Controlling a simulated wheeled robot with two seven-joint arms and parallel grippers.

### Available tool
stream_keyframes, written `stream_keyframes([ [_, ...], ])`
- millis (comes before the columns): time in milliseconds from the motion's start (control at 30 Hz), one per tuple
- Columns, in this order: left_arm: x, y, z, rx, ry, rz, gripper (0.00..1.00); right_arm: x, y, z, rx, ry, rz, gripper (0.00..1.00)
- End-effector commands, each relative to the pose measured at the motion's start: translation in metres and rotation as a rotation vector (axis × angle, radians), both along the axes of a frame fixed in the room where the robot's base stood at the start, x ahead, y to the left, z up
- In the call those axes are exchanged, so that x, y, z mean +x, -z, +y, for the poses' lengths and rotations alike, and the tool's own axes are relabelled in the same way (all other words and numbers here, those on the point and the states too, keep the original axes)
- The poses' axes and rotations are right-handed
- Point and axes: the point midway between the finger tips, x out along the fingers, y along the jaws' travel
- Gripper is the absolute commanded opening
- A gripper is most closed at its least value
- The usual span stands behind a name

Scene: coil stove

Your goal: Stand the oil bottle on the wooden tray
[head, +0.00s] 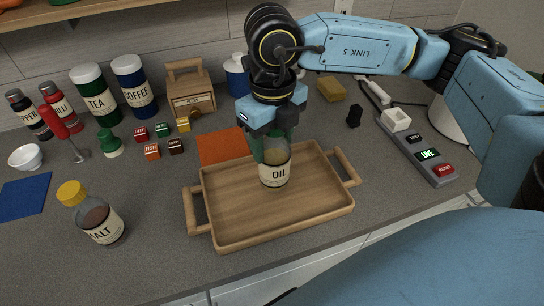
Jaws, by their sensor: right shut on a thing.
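The oil bottle (277,170) is a clear bottle with yellowish contents and a cream label reading OIL. It is upright over the middle of the wooden tray (290,231), which has a handle at each end. I cannot tell whether its base touches the tray floor. My right gripper (272,142) comes down from above and is shut on the upper part of the bottle, hiding its top. My left gripper is not in view.
Small labelled blocks (152,152), tea and coffee canisters (134,84) and a wooden box (190,92) stand farther back. A grey button panel (420,145) lies right.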

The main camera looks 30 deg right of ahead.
Motion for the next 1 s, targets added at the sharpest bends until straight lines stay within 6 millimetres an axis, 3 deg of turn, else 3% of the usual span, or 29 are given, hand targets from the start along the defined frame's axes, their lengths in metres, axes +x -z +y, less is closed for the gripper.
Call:
stream_keyframes([
  [333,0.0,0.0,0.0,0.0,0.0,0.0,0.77,0.0,0.038,0.0,0.0,0.0,0.001,0.09],
  [733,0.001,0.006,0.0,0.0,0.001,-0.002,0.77,0.0,0.044,0.0,0.001,-0.001,-0.002,0.09],
  [767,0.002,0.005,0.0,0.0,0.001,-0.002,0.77,0.0,0.043,0.0,0.001,-0.001,-0.001,0.56],
  [900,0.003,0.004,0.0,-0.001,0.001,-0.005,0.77,0.0,0.043,0.0,0.0,-0.001,-0.001,0.73],
  [1000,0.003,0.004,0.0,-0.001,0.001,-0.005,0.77,0.0,0.043,0.0,0.0,-0.001,-0.001,0.73],
])
